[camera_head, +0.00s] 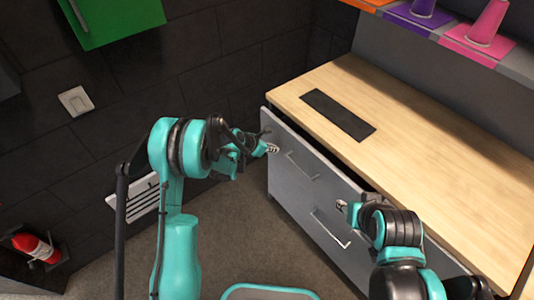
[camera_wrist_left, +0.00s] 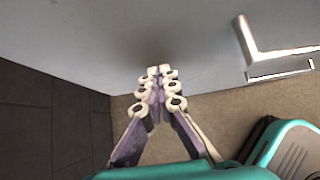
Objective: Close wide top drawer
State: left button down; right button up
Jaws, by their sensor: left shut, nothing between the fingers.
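The wide top drawer (camera_head: 283,150) is the upper grey front of the cabinet under the wooden counter. It stands out a little, with a dark gap between its top edge and the counter. Its bar handle (camera_head: 302,166) is on its front. My left gripper (camera_head: 272,149) is at the drawer front, left of the handle and near the top edge. In the left wrist view its fingers (camera_wrist_left: 160,72) are together and empty, close to the grey front; contact is unclear. The handle (camera_wrist_left: 270,58) shows at right there. My right gripper (camera_head: 342,206) is near the cabinet front; its finger opening is unclear.
A lower drawer with a handle (camera_head: 330,229) is below. The wooden counter (camera_head: 430,150) holds a dark inset panel (camera_head: 338,115). Coloured cones, one pink (camera_head: 489,24), stand on a shelf above. A fire extinguisher (camera_head: 35,247) is at the left wall. Floor before the cabinet is clear.

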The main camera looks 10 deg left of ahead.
aim_at(279, 142)
pick_arm(q)
jog(key=shift+w, duration=0.1)
jog(key=w+d, duration=0.3)
jog(key=shift+w+d, duration=0.15)
jog(key=shift+d, duration=0.1)
jog(key=shift+a+r, duration=0.1)
pick_arm(e)
jog(key=shift+a, duration=0.1)
